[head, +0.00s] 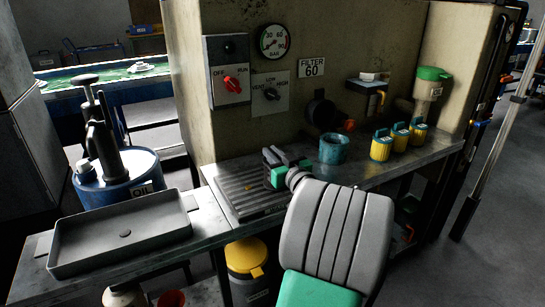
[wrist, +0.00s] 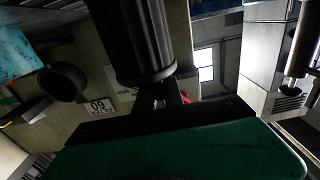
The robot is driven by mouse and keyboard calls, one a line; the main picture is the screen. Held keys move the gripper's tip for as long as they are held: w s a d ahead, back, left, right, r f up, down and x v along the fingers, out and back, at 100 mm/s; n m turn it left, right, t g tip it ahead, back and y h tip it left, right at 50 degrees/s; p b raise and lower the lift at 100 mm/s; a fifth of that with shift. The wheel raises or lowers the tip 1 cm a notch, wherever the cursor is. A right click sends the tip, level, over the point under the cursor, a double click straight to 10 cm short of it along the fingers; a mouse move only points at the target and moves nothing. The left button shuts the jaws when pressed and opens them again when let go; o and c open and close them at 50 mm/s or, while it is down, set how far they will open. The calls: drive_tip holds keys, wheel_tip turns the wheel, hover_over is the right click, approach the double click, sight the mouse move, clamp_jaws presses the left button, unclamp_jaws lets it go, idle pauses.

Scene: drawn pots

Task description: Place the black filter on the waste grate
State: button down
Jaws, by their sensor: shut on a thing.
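The black filter (wrist: 145,45) is a dark cylinder with a ribbed end band, large at the top of the wrist view. My gripper (wrist: 165,95) is shut on it, with the dark fingers meeting the filter's near end. In the head view my gripper (head: 286,158), dark with green parts, is over the right end of the waste grate. I cannot separate the filter from the dark fingers there. The waste grate (head: 238,186) is a grey slatted plate on the bench, and its right part is hidden behind my gripper and arm.
A teal cup (head: 334,149) stands right of the grate, with several yellow canisters (head: 381,146) beyond. A grey tray (head: 120,236) and blue oil drum (head: 118,180) are on the left.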

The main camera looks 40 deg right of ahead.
drive_tip(key=shift+f, duration=0.1)
drive_tip(key=shift+f+b, duration=0.25)
drive_tip(key=shift+b, duration=0.05)
drive_tip(key=c, duration=1.5)
unclamp_jaws()
drive_tip(key=shift+o, duration=0.2)
drive_tip(key=shift+r, duration=0.1)
drive_tip(key=shift+r+p, duration=0.3)
drive_tip(key=shift+p, duration=0.25)
drive_tip(key=b+v, duration=0.1)
drive_tip(key=v, duration=1.1)
drive_tip(key=shift+f, duration=0.3)
drive_tip(key=shift+s+a, duration=0.1)
